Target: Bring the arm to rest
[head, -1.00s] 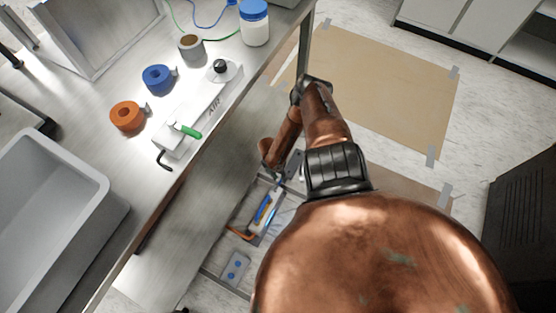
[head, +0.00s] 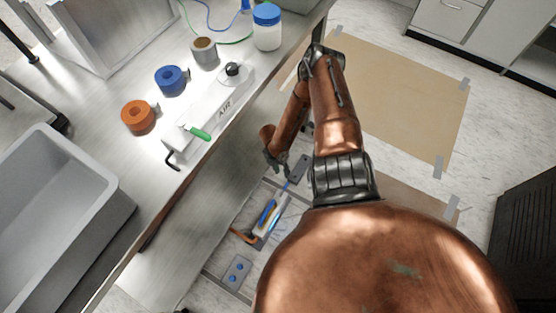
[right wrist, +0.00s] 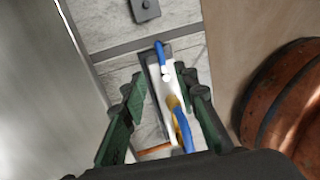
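My right arm, copper-coloured with dark joints, reaches down past the bench's right edge in the head view. Its gripper (head: 278,160) hangs low beside the bench, above the floor area, partly hidden by its own wrist. In the right wrist view my right gripper (right wrist: 162,82) has its two green-padded fingers spread apart, with nothing seen clasped between them. A white device (right wrist: 158,92) with blue and orange lines lies beyond the fingertips; it also shows in the head view (head: 268,222). My left gripper is not in view.
A dark cabinet (head: 530,230) stands at right.

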